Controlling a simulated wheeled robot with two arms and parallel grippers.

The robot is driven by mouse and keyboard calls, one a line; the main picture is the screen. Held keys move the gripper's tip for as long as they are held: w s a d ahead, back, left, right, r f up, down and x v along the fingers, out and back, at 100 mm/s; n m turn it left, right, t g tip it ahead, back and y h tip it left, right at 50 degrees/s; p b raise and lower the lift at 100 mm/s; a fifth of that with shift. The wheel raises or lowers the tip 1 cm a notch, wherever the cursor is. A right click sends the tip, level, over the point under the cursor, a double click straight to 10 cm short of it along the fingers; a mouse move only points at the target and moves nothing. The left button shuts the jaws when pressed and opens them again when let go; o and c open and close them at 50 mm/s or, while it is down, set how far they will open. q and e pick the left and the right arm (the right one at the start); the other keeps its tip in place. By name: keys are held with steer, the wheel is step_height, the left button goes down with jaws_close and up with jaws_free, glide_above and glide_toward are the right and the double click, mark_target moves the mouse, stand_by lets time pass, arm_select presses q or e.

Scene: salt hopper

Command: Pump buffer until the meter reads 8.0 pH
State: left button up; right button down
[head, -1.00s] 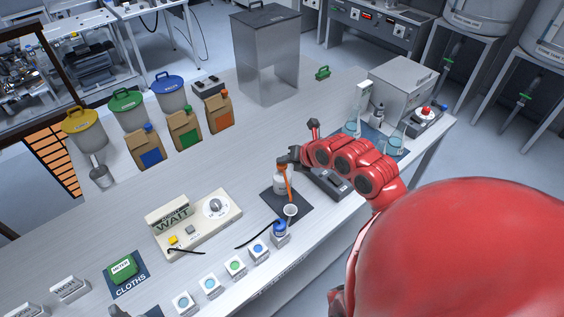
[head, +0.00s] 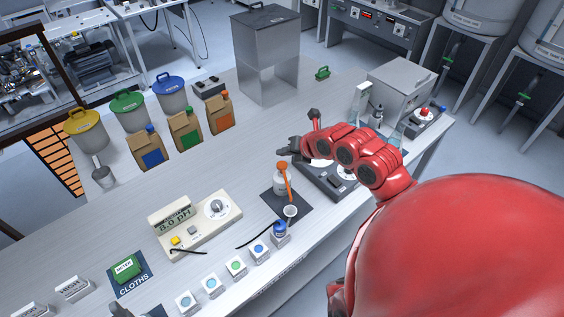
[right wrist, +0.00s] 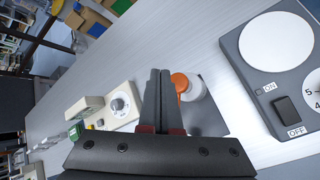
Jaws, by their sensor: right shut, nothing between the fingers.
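The meter (head: 196,226) is a cream box with a dial and a yellow button; its raised display reads 8.0 pH. The pump bottle (head: 280,184) is white with an orange pump head (head: 283,169) and stands upright on a dark mat (head: 299,202). A small white cup (head: 290,211) is in front of it, near the orange spout. My right gripper (head: 284,151) is shut and empty, above and behind the pump head and apart from it. In the right wrist view, its closed fingers (right wrist: 160,78) show beside the orange pump head (right wrist: 180,82). My left gripper is not in view.
A grey device with a white disc and an ON/OFF switch (right wrist: 285,107) lies right of the bottle, partly under my right arm. Several small pots with coloured tops (head: 235,265) line the front edge. A blue-capped container (head: 280,230) stands near the cup. Bare bench lies behind the meter.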

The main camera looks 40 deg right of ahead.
steer(key=shift+r+p, duration=0.35)
steer(key=shift+r, duration=1.1)
steer(key=shift+f, duration=0.1)
